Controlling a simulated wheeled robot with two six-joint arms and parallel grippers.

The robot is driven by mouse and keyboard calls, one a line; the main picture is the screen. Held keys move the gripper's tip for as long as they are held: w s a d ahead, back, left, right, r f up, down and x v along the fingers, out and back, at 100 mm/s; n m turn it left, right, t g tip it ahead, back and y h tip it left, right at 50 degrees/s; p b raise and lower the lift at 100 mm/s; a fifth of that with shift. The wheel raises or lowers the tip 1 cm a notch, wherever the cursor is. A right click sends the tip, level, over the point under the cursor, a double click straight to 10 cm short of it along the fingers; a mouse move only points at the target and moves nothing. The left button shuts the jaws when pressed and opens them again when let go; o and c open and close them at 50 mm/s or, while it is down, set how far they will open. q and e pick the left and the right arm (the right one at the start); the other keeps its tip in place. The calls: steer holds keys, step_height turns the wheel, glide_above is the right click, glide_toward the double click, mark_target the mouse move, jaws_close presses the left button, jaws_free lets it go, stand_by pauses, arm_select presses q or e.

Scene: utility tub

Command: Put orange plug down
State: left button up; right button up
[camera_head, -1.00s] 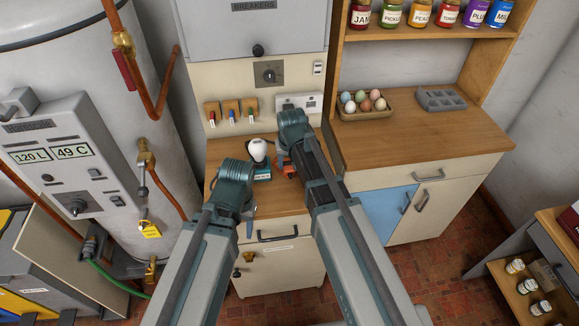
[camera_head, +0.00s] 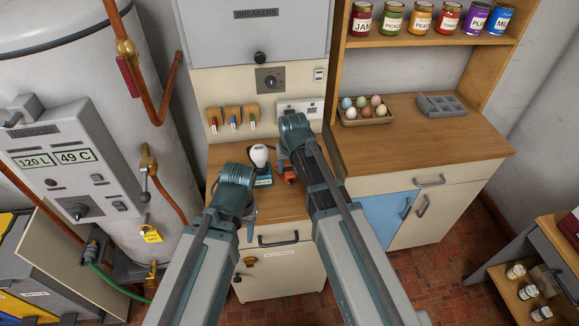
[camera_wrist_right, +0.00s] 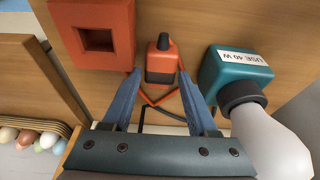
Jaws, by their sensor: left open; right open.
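The orange plug (camera_wrist_right: 160,64) with a black tip lies on the wooden counter top in the right wrist view. My right gripper (camera_wrist_right: 159,78) is open, with its two blue fingers on either side of the plug and a gap to each. An orange cord shows between the fingers. In the head view the right fingertips are hidden behind the wrist; an orange patch (camera_head: 287,174) shows there, and I cannot tell whether it is the plug or the box. My left gripper (camera_head: 249,230) is open and empty at the cabinet's front edge.
An orange box (camera_wrist_right: 98,38) with a square recess is close left of the plug in the wrist view. A teal lamp base (camera_wrist_right: 236,72) with a white bulb (camera_head: 259,156) is on the other side. An egg tray (camera_head: 365,117) sits on the right counter.

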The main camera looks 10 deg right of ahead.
mark_target(291, 184)
steer(key=p+v, duration=1.1)
steer(key=v, duration=0.1)
arm_select(q)
step_height(291, 184, up, 11)
steer(key=shift+b, duration=0.3)
arm_select(e)
steer(key=s+a+f+n+g+h, duration=0.1)
steer(key=s+a+n+g, duration=0.2)
steer(key=s, duration=1.5)
steer(key=shift+a+n, duration=0.4)
steer(key=shift+a, duration=0.3)
steer(key=shift+f, duration=0.15)
arm_select(q)
steer(key=shift+f+b, duration=0.7)
steer(key=shift+f, duration=0.05)
arm_select(e)
steer(key=shift+f, duration=0.7)
arm_select(q)
steer(key=shift+o, duration=0.3)
